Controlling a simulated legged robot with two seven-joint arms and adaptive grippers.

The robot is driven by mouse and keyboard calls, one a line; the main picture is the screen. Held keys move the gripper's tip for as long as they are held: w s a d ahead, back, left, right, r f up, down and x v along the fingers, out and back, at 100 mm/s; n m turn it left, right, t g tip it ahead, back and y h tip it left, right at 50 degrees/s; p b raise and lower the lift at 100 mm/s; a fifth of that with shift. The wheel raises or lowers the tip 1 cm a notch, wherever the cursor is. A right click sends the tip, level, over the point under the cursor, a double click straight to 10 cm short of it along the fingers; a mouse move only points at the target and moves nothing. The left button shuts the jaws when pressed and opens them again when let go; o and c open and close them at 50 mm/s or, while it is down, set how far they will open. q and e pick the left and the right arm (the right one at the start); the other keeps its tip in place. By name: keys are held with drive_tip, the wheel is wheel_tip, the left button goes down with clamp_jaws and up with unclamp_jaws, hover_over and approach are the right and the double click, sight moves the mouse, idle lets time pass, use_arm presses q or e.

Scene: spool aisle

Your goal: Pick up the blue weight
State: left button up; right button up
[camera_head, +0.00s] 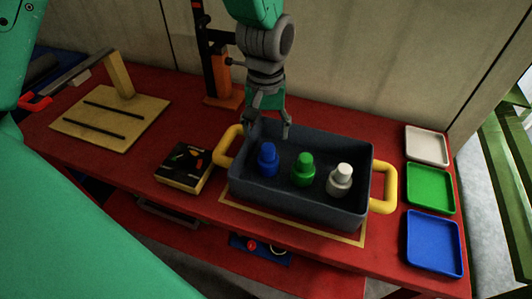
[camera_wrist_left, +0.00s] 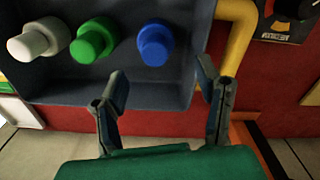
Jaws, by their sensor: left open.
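The blue weight (camera_head: 268,160) stands in the left part of a dark grey bin (camera_head: 335,150). A green weight (camera_head: 303,170) and a white weight (camera_head: 340,181) stand to its right in the same bin. My left gripper (camera_head: 268,127) points down over the bin's far left edge, open and empty, just behind the blue weight. In the left wrist view the blue weight (camera_wrist_left: 155,42) shows beyond the gap between the open fingers (camera_wrist_left: 163,80), apart from both. My right gripper is not in view.
The bin has yellow side handles (camera_head: 389,187). White (camera_head: 427,145), green (camera_head: 430,188) and blue (camera_head: 434,242) trays line the right. A small black-topped box (camera_head: 184,167) and a wooden slotted board (camera_head: 110,113) lie left. An orange-black stand (camera_head: 217,75) rises behind.

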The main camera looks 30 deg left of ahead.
sight(268, 165)
use_arm(q)
drive_tip(key=d+f, duration=0.2)
drive_tip(key=f, duration=0.2)
drive_tip(key=shift+d+f, duration=0.35)
drive_tip(key=shift+d, duration=0.05)
drive_tip(key=shift+d+f, duration=0.1)
drive_tip(key=shift+f, duration=0.15)
drive_tip(key=shift+s+a+f, duration=0.25)
drive_tip(key=a+f, duration=0.1)
drive_tip(key=f, duration=0.2)
drive_tip(key=a+f, duration=0.1)
drive_tip(key=f, duration=0.1)
drive_tip(key=shift+w+a+b, duration=0.1)
drive_tip(key=shift+a+b, duration=0.25)
drive_tip(key=shift+b, duration=0.05)
drive_tip(key=shift+d+f, duration=0.25)
drive_tip(key=shift+f, duration=0.05)
drive_tip(key=shift+d, duration=0.6)
drive_tip(key=shift+a, duration=0.25)
drive_tip(key=c, duration=0.7)
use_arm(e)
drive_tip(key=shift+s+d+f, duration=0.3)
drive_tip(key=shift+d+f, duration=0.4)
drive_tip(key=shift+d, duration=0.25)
